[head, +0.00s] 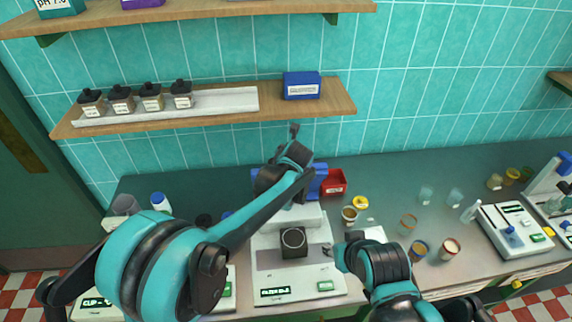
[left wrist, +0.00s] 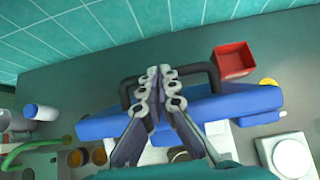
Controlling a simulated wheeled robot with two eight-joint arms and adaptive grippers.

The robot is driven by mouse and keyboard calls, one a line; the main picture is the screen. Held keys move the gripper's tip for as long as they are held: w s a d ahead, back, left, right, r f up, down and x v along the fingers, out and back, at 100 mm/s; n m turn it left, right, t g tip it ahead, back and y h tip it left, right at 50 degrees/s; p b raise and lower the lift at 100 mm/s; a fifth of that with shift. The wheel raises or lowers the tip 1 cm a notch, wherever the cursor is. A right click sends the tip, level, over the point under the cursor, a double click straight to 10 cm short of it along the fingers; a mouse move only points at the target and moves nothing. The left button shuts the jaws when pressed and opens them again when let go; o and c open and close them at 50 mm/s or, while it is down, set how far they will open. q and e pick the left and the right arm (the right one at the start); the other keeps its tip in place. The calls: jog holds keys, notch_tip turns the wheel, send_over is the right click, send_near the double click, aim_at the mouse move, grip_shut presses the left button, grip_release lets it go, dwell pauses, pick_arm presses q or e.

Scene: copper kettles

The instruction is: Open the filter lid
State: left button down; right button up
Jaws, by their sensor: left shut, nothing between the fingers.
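The blue filter lid (head: 320,180) shows at the back of the white machine (head: 293,219), partly hidden behind my left arm. In the left wrist view the lid (left wrist: 105,122) is a wide blue piece with a black arched handle (left wrist: 206,69). My left gripper (left wrist: 159,72) is shut and empty, its fingers overlapping the middle of the handle. I cannot tell whether they touch it. In the head view the left gripper (head: 294,129) is above the back of the machine. My right gripper (head: 340,248) is low, right of the machine; its fingers are too small to judge.
A red bin (head: 334,183) stands right beside the lid. Several small cups and jars (head: 408,224) are on the counter to the right, with a scale-like device (head: 515,230) farther right. A shelf (head: 220,116) with bottles and a blue box (head: 301,85) hangs on the tiled wall.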

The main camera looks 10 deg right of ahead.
pick_arm(q)
jog(key=shift+w+a, duration=0.1)
jog(key=shift+w, duration=0.65)
